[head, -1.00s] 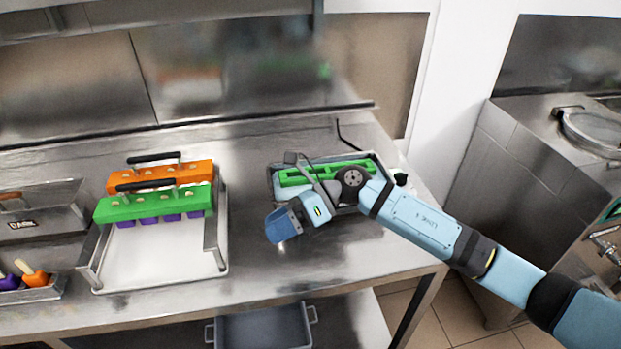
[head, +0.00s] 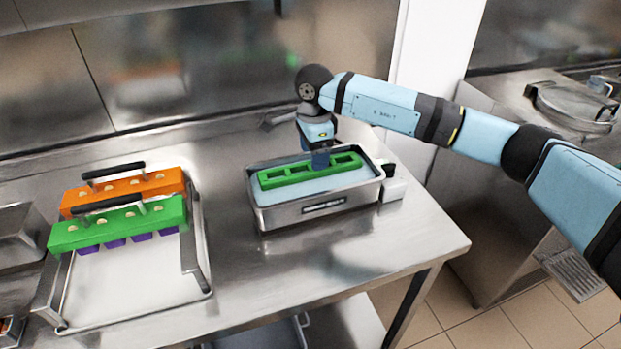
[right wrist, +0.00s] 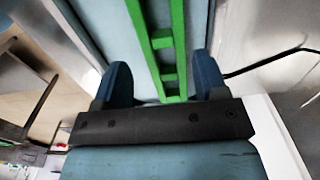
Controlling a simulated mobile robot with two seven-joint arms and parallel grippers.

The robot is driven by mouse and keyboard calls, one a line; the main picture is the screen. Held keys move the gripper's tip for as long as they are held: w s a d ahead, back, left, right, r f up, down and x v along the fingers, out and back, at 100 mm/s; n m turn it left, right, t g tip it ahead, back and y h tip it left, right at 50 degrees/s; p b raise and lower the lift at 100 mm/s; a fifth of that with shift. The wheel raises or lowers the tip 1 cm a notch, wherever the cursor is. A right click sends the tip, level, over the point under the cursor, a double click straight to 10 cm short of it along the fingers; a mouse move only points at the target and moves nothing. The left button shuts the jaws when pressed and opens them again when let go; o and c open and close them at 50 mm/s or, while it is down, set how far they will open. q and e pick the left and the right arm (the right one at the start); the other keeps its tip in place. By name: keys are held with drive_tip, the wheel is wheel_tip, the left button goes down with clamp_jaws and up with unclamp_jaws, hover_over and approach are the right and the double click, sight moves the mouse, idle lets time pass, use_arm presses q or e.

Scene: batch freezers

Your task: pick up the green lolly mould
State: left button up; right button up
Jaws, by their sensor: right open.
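A green mould with a row of open cells (head: 285,177) lies in a steel tub of pale bluish liquid (head: 345,201) right of centre in the head view. My right gripper (head: 320,160) points down over it, open. In the right wrist view the green mould (right wrist: 173,50) runs between the two blue fingers of the gripper (right wrist: 160,75), with a gap on each side. I cannot tell whether the fingertips touch the liquid. Another green mould (head: 120,223), with a black handle and purple undersides, sits on the rack at left. My left gripper is out of view.
An orange mould (head: 125,190) stands behind the rack's green one on the wire-sided tray (head: 120,290). A small white box (head: 394,189) touches or nearly touches the tub's right end. The steel table is clear between tray and tub.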

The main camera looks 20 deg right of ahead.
sight(311, 176)
drive_tip(key=f, duration=0.2)
drive_tip(key=f+p, duration=0.1)
drive_tip(key=f, duration=0.4)
drive_tip(key=shift+w+a+f, duration=0.2)
drive_tip(key=shift+a+f, duration=0.1)
drive_tip(key=shift+f, duration=0.05)
drive_tip(key=c, duration=0.7)
drive_tip(key=shift+c, duration=0.6)
drive_tip(key=shift+r, duration=0.15)
